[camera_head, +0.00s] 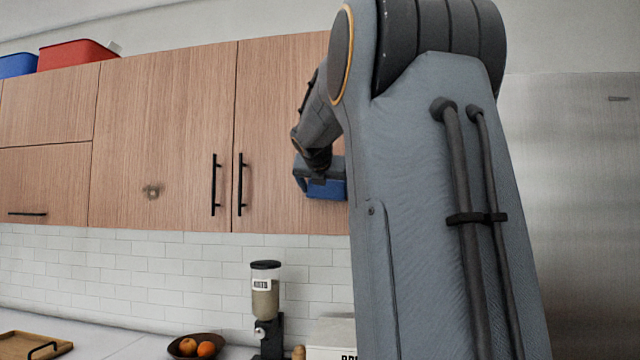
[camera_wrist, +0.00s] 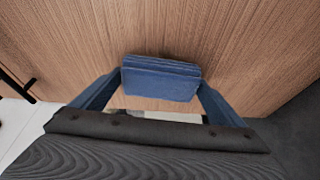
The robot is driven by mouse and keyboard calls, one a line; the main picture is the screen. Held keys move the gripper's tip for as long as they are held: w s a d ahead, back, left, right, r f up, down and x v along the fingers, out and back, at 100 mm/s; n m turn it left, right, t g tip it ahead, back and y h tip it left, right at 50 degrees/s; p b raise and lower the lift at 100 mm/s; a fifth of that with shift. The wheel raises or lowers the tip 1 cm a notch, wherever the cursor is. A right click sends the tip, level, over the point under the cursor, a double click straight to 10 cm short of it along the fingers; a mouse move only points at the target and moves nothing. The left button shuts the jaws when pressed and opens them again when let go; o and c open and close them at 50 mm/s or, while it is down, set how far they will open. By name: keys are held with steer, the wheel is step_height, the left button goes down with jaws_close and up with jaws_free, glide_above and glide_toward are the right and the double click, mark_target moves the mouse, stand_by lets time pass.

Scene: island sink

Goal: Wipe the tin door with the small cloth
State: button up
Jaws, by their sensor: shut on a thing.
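My gripper (camera_wrist: 160,95) is shut on a folded blue cloth (camera_wrist: 160,80), held between its two blue fingers close to a wooden cabinet front. I cannot tell whether the cloth touches the wood. In the head view my gripper (camera_head: 322,180) is in front of the right-hand cabinet door (camera_head: 280,120), to the right of its handle, partly hidden by my arm. I cannot tell from the pictures which door is the tin door.
Black vertical handles (camera_head: 214,185) stick out where the two doors meet. A red bin (camera_head: 75,54) and a blue bin (camera_head: 17,65) stand on top. Below are a dispenser (camera_head: 266,305), a fruit bowl (camera_head: 196,347) and a wooden tray (camera_head: 30,345) on the counter.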

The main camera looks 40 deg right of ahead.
mark_target(314, 187)
steer(key=shift+s+d+r+p, duration=0.15)
steer(key=shift+s+d+p, duration=0.9)
steer(key=shift+p, duration=0.25)
steer(key=shift+s+d+p, duration=0.35)
steer(key=shift+s+p, duration=0.1)
steer(key=shift+p, duration=0.1)
steer(key=shift+w, duration=0.1)
steer(key=shift+w+a+f, duration=0.2)
steer(key=shift+w+a, duration=0.5)
steer(key=shift+w+a+r, duration=0.1)
steer(key=shift+w+a, duration=0.75)
steer(key=shift+w, duration=0.2)
steer(key=shift+w+a, duration=0.85)
steer(key=shift+w, duration=0.15)
steer(key=shift+a+b, duration=0.1)
steer(key=shift+b, duration=0.2)
